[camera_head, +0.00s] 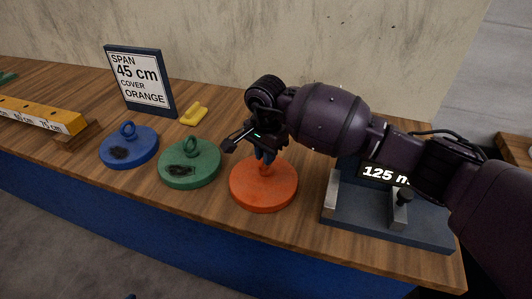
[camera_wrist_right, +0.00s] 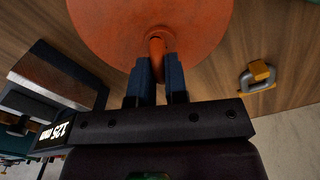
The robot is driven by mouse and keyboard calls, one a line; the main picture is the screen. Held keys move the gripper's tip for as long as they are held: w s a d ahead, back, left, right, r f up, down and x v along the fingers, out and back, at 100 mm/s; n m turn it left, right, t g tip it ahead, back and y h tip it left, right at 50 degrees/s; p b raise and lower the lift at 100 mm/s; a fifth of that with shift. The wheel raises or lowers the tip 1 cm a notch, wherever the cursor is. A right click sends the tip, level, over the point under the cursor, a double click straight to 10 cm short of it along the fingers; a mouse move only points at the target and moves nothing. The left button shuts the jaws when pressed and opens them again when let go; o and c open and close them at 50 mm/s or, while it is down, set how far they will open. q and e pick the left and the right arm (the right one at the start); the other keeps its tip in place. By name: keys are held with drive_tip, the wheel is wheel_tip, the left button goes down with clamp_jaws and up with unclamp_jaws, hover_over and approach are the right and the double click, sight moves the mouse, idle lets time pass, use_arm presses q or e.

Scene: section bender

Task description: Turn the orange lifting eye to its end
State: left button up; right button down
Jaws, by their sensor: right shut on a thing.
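The orange disc (camera_head: 264,190) lies flat on the wooden table, with the orange lifting eye (camera_wrist_right: 156,45) standing up at its middle. My right gripper (camera_head: 265,153) comes down over the disc, its fingers shut on the eye. In the right wrist view, the two dark blue fingers (camera_wrist_right: 160,75) lie on either side of the eye's ring. The lower part of the eye shows just under the fingers in the head view. My left gripper is in neither view.
A green disc (camera_head: 200,166) and a blue disc (camera_head: 138,150), each with an eye, stand to the left. A sign (camera_head: 140,80) reads "SPAN 45 cm COVER ORANGE". A yellow piece (camera_head: 194,113) lies behind. A dark fixture (camera_head: 365,217) marked "125 m" stands close on the right. A yellow bar (camera_head: 50,118) is far left.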

drive_tip(key=m, duration=0.2)
drive_tip(key=shift+r+m, duration=0.1)
drive_tip(key=shift+m, duration=0.2)
drive_tip(key=m+p, duration=0.1)
drive_tip(key=m, duration=0.2)
drive_tip(key=shift+m, duration=0.3)
drive_tip(key=m+p, duration=0.1)
drive_tip(key=m, duration=0.3)
drive_tip(key=shift+p, duration=0.3)
drive_tip(key=shift+m+p, duration=0.45)
drive_tip(key=shift+m, duration=1.25)
drive_tip(key=c, duration=1.1)
unclamp_jaws()
drive_tip(key=shift+c, duration=0.2)
